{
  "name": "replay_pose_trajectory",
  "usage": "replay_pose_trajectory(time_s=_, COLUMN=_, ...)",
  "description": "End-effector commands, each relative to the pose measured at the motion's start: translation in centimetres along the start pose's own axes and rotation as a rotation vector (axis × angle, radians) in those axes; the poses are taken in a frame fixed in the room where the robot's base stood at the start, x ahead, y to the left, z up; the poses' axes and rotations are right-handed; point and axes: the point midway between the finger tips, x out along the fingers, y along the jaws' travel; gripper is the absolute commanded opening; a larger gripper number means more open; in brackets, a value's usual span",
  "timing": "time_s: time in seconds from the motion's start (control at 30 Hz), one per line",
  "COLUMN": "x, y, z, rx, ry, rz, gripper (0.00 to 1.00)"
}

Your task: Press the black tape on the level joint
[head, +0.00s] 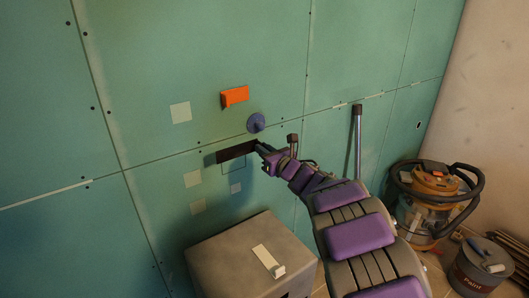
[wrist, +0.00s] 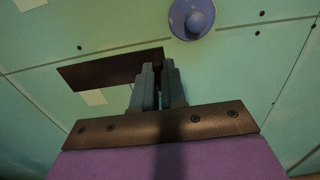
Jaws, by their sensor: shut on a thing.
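The black tape (head: 237,151) is a short dark strip, gripped at its right end by my gripper (head: 262,148). In the wrist view the tape (wrist: 105,70) reaches left from the two closed fingers (wrist: 160,72). The level joint (head: 160,158) runs across the green board, rising to the right. In the head view the tape appears just below the joint line, roughly along it. In the wrist view its upper edge is near the joint (wrist: 40,66). I cannot tell whether the tape touches the board.
A blue round knob (head: 256,122) sticks out just above my gripper, and an orange block (head: 235,96) is higher up. Pale square patches (head: 192,179) are below. A grey box (head: 232,250) stands underneath; a vacuum (head: 432,205) and paint bucket (head: 483,265) are at right.

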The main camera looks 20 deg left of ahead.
Motion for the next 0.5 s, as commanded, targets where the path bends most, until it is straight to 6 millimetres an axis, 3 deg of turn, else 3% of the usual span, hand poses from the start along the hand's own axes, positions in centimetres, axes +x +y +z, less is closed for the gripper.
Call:
replay_pose_trajectory(time_s=0.2, x=0.1, y=0.0, z=-0.4, rx=-0.003, ry=0.002, rz=-0.002, gripper=0.0)
replay_pose_trajectory(time_s=0.5, x=2.8, y=0.1, z=-0.1, rx=-0.001, ry=0.001, rz=0.0, gripper=0.0)
